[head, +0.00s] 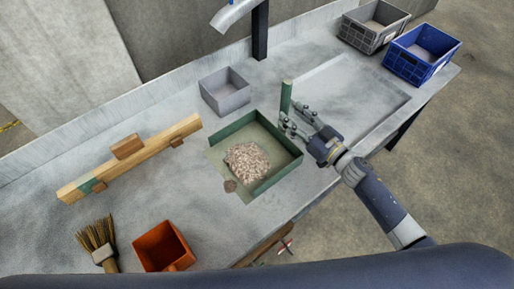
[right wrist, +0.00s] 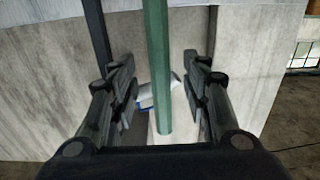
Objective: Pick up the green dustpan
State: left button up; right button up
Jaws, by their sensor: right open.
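The green dustpan (head: 218,139) lies on the grey counter with a heap of grain (head: 247,161) in its pan. Its green handle (head: 286,97) stands upright at the pan's far right corner. My right gripper (head: 287,120) is at the handle, low on it. In the right wrist view the handle (right wrist: 158,70) runs upright between the two open fingers, with a gap visible on both sides. My left gripper is not in view.
A grey bin (head: 226,92) stands behind the dustpan. A wooden bar (head: 130,158), a brush (head: 98,241) and an orange container (head: 163,246) are at left. A dark crate (head: 374,26) and a blue crate (head: 422,54) stand at the far right. A shallow basin (head: 350,90) lies right of the handle.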

aim_at(285, 107)
jog(key=x, duration=0.4)
jog(key=shift+w+a+r, duration=0.1)
jog(key=shift+w+a, duration=0.1)
jog(key=shift+c, duration=0.5)
grip_shut()
jog(key=shift+r, duration=0.15)
